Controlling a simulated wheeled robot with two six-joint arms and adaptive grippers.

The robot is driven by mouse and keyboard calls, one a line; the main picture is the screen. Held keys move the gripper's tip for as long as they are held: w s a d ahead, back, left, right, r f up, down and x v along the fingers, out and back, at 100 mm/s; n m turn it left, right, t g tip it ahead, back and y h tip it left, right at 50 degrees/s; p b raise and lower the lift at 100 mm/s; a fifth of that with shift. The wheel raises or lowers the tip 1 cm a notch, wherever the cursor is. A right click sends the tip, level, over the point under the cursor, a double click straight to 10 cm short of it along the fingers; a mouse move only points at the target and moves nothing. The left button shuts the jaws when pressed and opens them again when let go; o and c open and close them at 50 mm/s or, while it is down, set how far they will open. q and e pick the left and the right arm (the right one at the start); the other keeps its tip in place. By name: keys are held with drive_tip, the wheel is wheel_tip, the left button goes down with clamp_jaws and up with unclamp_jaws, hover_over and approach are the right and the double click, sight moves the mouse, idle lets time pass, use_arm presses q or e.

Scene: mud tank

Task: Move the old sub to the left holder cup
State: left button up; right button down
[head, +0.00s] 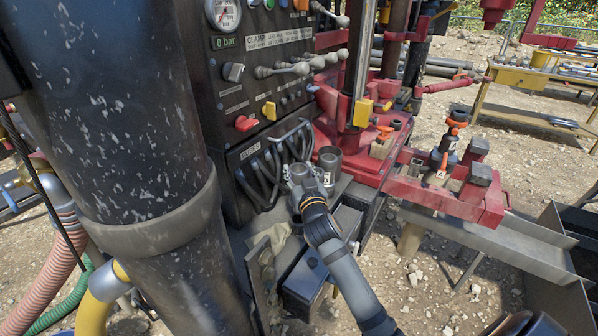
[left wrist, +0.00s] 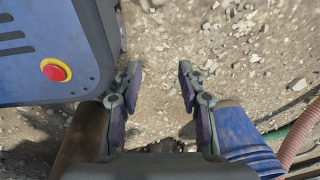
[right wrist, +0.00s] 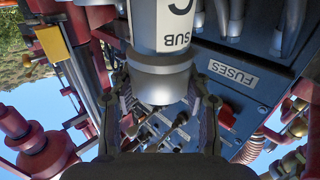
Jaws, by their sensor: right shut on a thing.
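The old sub (right wrist: 160,80), a grey metal cylinder with a white band reading "SUB", fills the upper middle of the right wrist view. My right gripper (right wrist: 163,103) is shut on it, one finger on each side of its metal end. In the head view my right gripper (head: 303,190) is beside the black control panel, at a grey metal cylinder (head: 299,172) that it partly hides. A grey open-topped cup (head: 329,158) stands just right of it. I cannot tell whether the sub is in a cup. My left gripper (left wrist: 160,75) is open and empty above gravel.
The control panel (head: 264,100) with levers and black cables (head: 262,178) stands close behind my right gripper. A red rig table (head: 420,190) holds an orange-topped part (head: 450,138). A large black column (head: 120,110) fills the left. A blue cabinet (left wrist: 50,50) is beside my left gripper.

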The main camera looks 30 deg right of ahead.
drive_tip(key=shift+f+b, duration=0.7)
drive_tip(key=shift+f, duration=0.05)
use_arm(q)
drive_tip(key=shift+s+f+b, duration=0.2)
drive_tip(key=shift+f+b, duration=0.45)
drive_tip(key=shift+f, duration=0.3)
drive_tip(key=shift+s+f+b, duration=0.25)
drive_tip(key=shift+f+b, duration=0.4)
drive_tip(key=shift+f, duration=0.3)
drive_tip(key=shift+s+f+b, duration=0.2)
drive_tip(key=shift+f+b, duration=0.45)
drive_tip(key=shift+f, duration=0.3)
use_arm(e)
drive_tip(key=shift+f, duration=2.2)
use_arm(q)
drive_tip(key=shift+f+b, duration=0.45)
use_arm(e)
drive_tip(key=shift+f, duration=0.6)
drive_tip(key=c, duration=0.5)
unclamp_jaws()
drive_tip(key=shift+s, duration=0.1)
drive_tip(key=shift+f, duration=0.3)
drive_tip(key=v, duration=1.2)
drive_tip(key=shift+a+r, duration=0.1)
drive_tip(key=shift+r, duration=0.05)
